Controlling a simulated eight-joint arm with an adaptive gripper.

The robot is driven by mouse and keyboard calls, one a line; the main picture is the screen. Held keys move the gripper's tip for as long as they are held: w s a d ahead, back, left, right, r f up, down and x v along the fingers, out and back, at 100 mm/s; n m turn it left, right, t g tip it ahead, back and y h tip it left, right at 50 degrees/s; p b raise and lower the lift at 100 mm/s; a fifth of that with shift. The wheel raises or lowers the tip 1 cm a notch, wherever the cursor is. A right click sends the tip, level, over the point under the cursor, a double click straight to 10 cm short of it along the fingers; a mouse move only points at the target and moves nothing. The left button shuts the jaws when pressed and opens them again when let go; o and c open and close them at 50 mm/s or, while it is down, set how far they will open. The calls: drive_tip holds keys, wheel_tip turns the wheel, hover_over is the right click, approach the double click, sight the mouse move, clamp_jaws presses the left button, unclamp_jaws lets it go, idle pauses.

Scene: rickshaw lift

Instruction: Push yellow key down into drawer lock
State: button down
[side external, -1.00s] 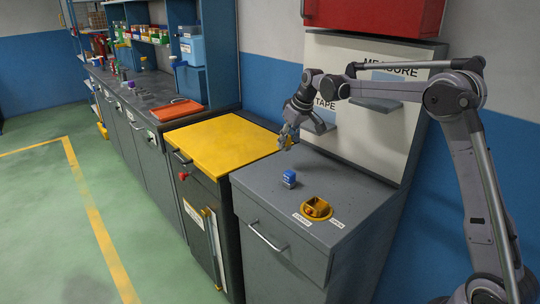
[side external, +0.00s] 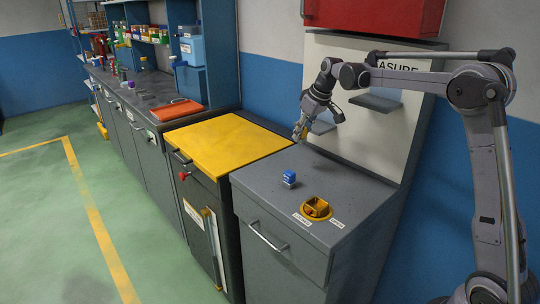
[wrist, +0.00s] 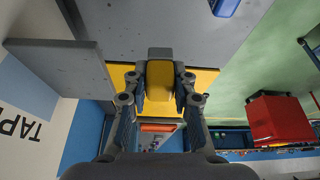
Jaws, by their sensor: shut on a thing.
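My gripper (side external: 301,130) is above the back part of the grey cabinet top, in front of the tape-measure board. In the wrist view my gripper (wrist: 158,85) is shut on the yellow key (wrist: 159,74), which sits between its two fingers. The key is small and hard to make out in the side external view. The yellow drawer lock (side external: 316,208) is set in the front right part of the cabinet top, with a white label on either side. The key is apart from the lock, higher and farther back. The lock is not seen in the wrist view.
A small blue block (side external: 289,177) stands on the grey cabinet top (side external: 345,190) between the gripper and the lock. A shelf (side external: 376,102) juts from the board behind. A yellow-topped cabinet (side external: 225,142) stands to the left. The space above the lock is clear.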

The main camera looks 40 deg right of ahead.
drive_tip(key=s+a, duration=0.7)
drive_tip(key=s, duration=0.2)
drive_tip(key=m, duration=0.1)
hover_over(316, 207)
drive_tip(key=f, duration=0.1)
drive_tip(key=shift+s+a+f, duration=0.1)
drive_tip(key=shift+s+f, duration=0.15)
drive_tip(key=shift+f, duration=1.4)
drive_tip(key=shift+s+f, duration=0.2)
drive_tip(key=shift+f, duration=1.4)
drive_tip(key=shift+f, duration=1.05)
drive_tip(key=shift+s+f, duration=0.15)
drive_tip(key=shift+f, duration=0.3)
drive_tip(key=shift+f, duration=0.5)
drive_tip(key=shift+s+r, duration=0.1)
drive_tip(key=shift+r, duration=0.75)
drive_tip(key=shift+w+r, duration=0.2)
drive_tip(key=shift+r, duration=2.05)
